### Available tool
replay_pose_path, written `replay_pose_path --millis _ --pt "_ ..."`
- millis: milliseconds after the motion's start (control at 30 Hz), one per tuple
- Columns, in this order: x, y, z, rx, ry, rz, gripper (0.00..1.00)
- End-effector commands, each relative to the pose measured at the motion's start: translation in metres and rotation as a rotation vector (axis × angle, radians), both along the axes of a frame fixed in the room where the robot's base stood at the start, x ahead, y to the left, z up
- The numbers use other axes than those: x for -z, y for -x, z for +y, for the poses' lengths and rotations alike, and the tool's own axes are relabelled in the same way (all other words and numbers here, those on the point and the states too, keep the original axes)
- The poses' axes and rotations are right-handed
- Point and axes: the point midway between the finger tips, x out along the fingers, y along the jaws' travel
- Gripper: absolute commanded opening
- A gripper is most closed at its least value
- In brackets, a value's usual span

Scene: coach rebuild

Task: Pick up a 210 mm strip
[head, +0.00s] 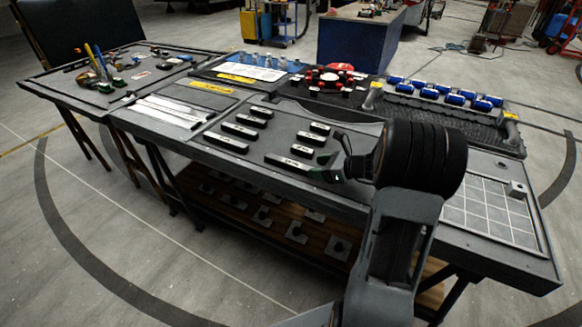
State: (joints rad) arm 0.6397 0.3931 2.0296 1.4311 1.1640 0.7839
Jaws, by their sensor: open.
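Several dark bars with pale, marked front faces lie in two rows on the long black worktable. The left row includes a longer bar (226,143), and the right row includes a bar (288,163) nearest the front edge. Several long silver-white strips (172,110) lie flat in a panel to their left. I cannot read any lengths, so I cannot tell which piece is the 210 mm strip. My gripper (333,168) is open, just right of the right row's front bars. Nothing shows between its fingers. My arm hides part of the table behind it.
A black tray with blue-topped pieces (453,98) stands at the back right. Red and black parts (329,79) sit at the back middle. A gridded panel (486,213) at the right is mostly bare. A second table (95,98) with tools adjoins at the left.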

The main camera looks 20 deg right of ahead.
Motion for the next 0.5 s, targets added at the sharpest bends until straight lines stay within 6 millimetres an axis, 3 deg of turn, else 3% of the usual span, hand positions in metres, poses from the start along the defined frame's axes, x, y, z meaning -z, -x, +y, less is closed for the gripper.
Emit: replay_pose_path --millis 200,500 --pt "0.013 -0.020 0.018 -0.003 0.001 0.001 0.62" --pt "0.016 -0.026 0.023 -0.001 0.001 0.000 0.62"
